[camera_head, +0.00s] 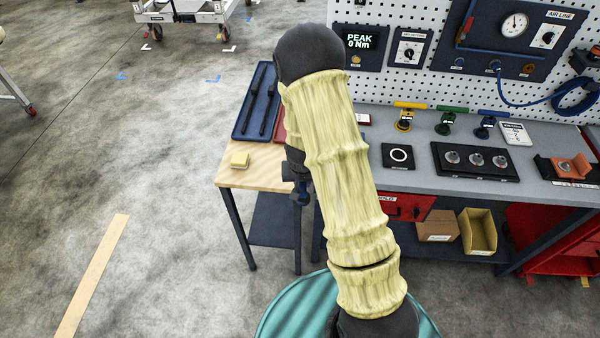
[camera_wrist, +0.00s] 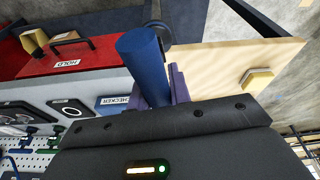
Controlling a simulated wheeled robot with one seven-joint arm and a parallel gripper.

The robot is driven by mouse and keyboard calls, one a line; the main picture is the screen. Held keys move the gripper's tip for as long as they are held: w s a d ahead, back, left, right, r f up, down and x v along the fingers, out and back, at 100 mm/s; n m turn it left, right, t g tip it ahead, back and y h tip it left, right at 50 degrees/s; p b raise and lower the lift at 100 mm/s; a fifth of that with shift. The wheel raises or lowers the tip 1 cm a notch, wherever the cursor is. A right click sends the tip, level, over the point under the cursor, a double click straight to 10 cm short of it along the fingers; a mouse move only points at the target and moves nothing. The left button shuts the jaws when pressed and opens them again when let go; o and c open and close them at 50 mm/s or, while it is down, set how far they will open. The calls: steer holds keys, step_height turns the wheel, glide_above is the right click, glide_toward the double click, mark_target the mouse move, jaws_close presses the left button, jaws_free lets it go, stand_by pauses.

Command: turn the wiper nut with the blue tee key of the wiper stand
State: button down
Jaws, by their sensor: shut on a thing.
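My gripper (camera_wrist: 165,90) is shut on a thick blue round bar (camera_wrist: 143,55), seen in the wrist view between the purple-blue fingers. It looks like part of the blue tee key; its full shape is hidden. In the head view my arm covers most of the gripper, which is beside the right edge of a small wood-topped stand (camera_head: 235,178). Two dark wiper arms (camera_head: 262,100) lie in a blue tray (camera_head: 243,128) on the stand. I cannot make out the wiper nut.
A yellow block (camera_head: 239,160) sits on the stand's front corner. The grey workbench (camera_head: 440,180) at right carries yellow (camera_head: 405,117), green (camera_head: 446,121) and blue (camera_head: 487,123) tee-handled tools. A red box marked HOLD (camera_wrist: 75,55) is below the bench.

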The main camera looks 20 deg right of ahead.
mark_target(299, 204)
steer(key=f+n, duration=0.1)
steer(key=f, duration=0.1)
steer(key=s+a+f+b, duration=0.1)
steer(key=f, duration=0.2)
steer(key=s+f+n+b, duration=0.1)
steer(key=f, duration=0.2)
steer(key=shift+s+a+f+n+y, duration=0.1)
steer(key=shift+s+a+n+y, duration=0.05)
steer(key=shift+a+n+y, duration=0.2)
steer(key=shift+a+f, duration=0.2)
steer(key=shift+d, duration=0.1)
